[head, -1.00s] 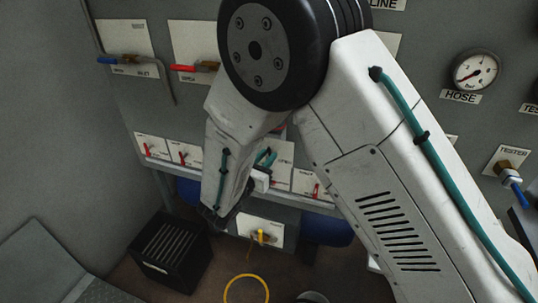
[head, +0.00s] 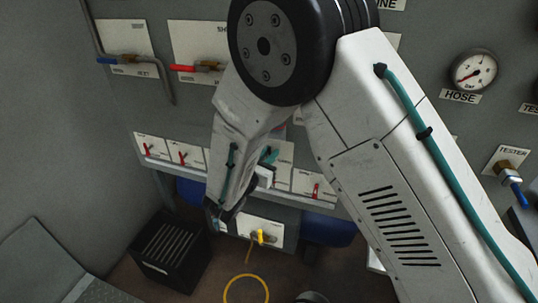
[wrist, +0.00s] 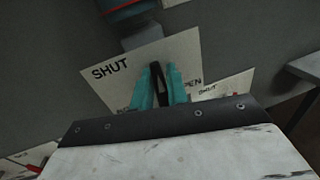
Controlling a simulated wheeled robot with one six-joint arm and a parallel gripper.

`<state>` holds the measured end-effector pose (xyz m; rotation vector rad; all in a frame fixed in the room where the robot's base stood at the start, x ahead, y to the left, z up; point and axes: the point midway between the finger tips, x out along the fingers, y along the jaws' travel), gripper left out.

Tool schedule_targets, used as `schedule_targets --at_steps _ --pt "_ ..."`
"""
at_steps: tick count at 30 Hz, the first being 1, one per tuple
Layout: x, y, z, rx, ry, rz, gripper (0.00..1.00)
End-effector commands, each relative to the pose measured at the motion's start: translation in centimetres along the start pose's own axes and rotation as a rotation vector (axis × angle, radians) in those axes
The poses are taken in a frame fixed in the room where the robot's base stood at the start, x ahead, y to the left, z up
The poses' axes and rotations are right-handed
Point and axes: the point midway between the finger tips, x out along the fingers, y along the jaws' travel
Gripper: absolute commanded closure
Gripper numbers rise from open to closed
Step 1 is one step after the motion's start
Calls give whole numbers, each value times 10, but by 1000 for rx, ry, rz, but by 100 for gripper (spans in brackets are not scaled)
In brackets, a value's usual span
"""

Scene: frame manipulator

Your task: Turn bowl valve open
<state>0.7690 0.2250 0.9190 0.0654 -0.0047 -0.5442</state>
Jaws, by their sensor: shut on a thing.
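In the wrist view, a white plate (wrist: 120,76) reads SHUT at its left, with partly covered lettering at its right that ends in "PEN". My gripper (wrist: 160,78) has its teal fingers over this plate. They are shut on a narrow dark valve handle (wrist: 162,88), only part of which shows between them. The handle's exact angle is hard to tell. In the head view, my gripper (head: 268,157) is small and partly hidden by my arm, in front of the row of white plates.
More plates with red handles (head: 184,158) line the panel's lower part. A yellow handle (head: 262,237) sits on a plate below. A black crate (head: 170,250) stands on the floor at left. A gauge (head: 475,70) and a blue-handled tester valve (head: 512,180) are at right.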

Motion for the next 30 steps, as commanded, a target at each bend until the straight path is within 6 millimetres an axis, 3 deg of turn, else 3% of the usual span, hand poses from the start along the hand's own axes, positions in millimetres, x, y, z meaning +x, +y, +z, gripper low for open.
schedule_targets --at_steps 30 --pt "1 -7 -4 880 176 0 100"
